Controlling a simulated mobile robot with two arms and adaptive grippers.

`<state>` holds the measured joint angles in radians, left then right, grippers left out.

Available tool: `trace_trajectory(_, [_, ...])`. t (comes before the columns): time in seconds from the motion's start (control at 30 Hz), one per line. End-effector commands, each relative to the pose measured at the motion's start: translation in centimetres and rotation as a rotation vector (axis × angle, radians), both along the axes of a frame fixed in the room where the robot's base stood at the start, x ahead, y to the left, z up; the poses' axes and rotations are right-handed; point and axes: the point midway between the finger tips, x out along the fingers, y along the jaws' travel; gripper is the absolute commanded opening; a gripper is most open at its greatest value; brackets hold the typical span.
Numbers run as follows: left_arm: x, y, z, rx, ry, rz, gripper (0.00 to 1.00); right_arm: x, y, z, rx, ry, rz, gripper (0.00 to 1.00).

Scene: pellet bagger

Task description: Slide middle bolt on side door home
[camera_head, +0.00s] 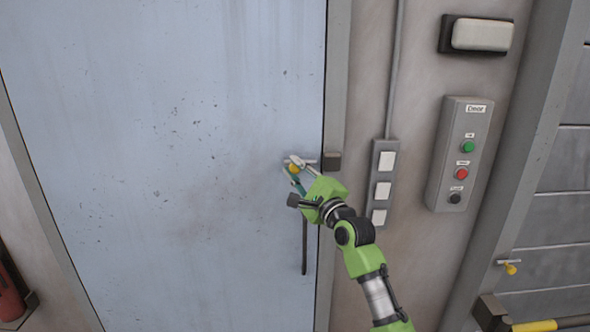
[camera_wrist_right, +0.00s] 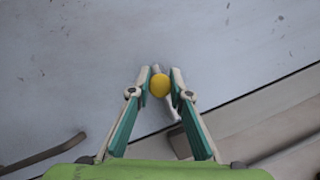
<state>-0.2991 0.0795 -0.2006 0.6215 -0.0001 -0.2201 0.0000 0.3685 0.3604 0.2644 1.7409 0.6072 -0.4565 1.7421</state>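The side door (camera_head: 170,130) is a scuffed pale blue panel filling the left and middle of the head view. Its middle bolt (camera_head: 308,161) is a short pale rod near the door's right edge, with a yellow knob (camera_head: 293,169). A dark keeper block (camera_head: 332,161) sits on the frame just right of the rod's end. My right gripper (camera_head: 292,172) is at the knob. In the right wrist view, the yellow knob (camera_wrist_right: 159,86) fills the gap between its fingertips, which appear closed on it; the rod is partly hidden. My left gripper is not in view.
A dark vertical door handle (camera_head: 304,247) hangs below the bolt. Right of the frame are a switch strip (camera_head: 382,190) and a door control box (camera_head: 460,155). Another yellow-knobbed bolt (camera_head: 510,267) and a yellow bar (camera_head: 540,326) are at lower right.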

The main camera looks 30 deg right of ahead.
Motion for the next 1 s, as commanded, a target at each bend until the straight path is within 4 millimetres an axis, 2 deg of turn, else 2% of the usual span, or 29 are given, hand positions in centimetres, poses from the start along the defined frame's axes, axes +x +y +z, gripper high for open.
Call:
trace_trajectory(0.13, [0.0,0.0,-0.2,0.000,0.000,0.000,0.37,-0.3,-0.5,-0.1,-0.002,0.000,-0.003,0.00])
trace_trajectory(0.4, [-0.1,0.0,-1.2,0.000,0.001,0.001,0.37,-2.4,-4.1,-0.2,-0.003,0.002,-0.004,0.00])
trace_trajectory(0.7, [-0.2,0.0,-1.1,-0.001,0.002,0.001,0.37,-2.6,-4.4,0.0,-0.002,0.000,-0.005,0.00])
trace_trajectory(0.73, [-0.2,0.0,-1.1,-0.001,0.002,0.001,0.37,-2.6,-4.4,0.0,-0.002,0.000,-0.005,0.21])
trace_trajectory(0.8, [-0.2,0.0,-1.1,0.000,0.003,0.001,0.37,-2.6,-4.4,0.0,-0.002,0.000,-0.005,0.36])
trace_trajectory(1.0, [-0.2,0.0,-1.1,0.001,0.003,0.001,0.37,-2.6,-4.3,0.0,-0.001,0.000,-0.002,0.36])
